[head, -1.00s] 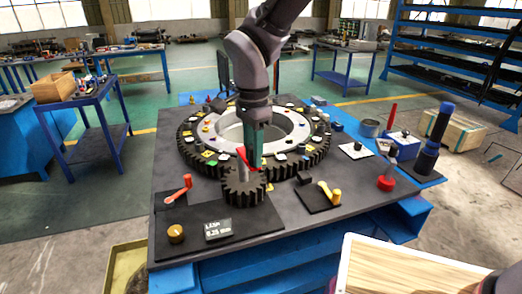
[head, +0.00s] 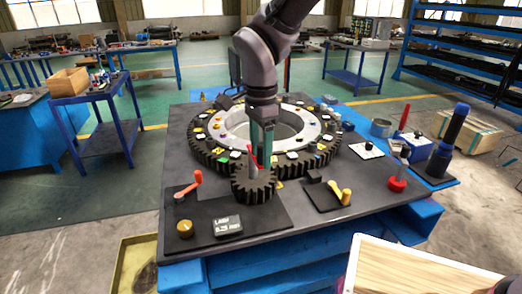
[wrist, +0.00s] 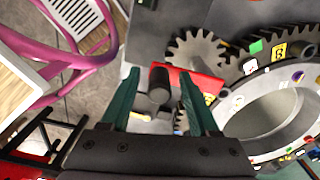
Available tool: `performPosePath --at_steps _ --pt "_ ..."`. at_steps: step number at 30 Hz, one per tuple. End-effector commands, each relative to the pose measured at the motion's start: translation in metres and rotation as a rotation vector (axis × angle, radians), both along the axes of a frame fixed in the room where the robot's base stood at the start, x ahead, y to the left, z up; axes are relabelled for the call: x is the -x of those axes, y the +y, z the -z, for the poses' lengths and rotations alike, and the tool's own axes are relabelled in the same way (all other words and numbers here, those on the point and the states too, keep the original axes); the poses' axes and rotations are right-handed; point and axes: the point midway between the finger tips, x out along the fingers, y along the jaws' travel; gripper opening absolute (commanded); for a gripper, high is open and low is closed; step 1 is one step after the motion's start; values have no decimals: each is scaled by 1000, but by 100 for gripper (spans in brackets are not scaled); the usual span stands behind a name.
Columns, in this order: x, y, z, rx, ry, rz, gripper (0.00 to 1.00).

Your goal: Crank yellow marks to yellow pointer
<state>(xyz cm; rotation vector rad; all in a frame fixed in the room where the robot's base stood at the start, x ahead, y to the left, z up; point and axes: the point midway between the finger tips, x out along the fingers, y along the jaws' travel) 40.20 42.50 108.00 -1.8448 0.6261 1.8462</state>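A dark toothed pinion (head: 253,187) sits at the front of a large ring gear (head: 205,160), whose top carries many small coloured marks. A red crank arm (wrist: 197,86) with a dark grey knob (wrist: 159,84) is above the pinion. A yellow mark (wrist: 279,50) shows on the ring in the wrist view. A small yellow piece (head: 280,185), perhaps the pointer, lies beside the pinion. My gripper (wrist: 160,78) points down with its teal fingers apart on either side of the knob. Gaps show in the wrist view. In the head view the fingers partly hide the ring.
An orange lever (head: 190,187), a yellow knob (head: 185,228) and a small display (head: 227,225) stand at front left. A yellow lever (head: 345,196) is right of the pinion.

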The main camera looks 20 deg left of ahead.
Motion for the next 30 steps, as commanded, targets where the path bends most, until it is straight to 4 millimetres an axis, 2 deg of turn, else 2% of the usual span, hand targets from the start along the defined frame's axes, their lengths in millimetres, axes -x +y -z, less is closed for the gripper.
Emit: performPosePath --at_steps 5,8,18,21,25,30 --pt "0 0 -3 -1 -1 0 62" --pt "-1 1 -13 -4 -2 0 62" --pt "0 1 -79 -4 -2 0 62" --pt "0 1 -94 -3 -1 0 62" --pt "0 1 -105 -2 -1 0 62" --pt "0 0 -108 0 0 0 62"
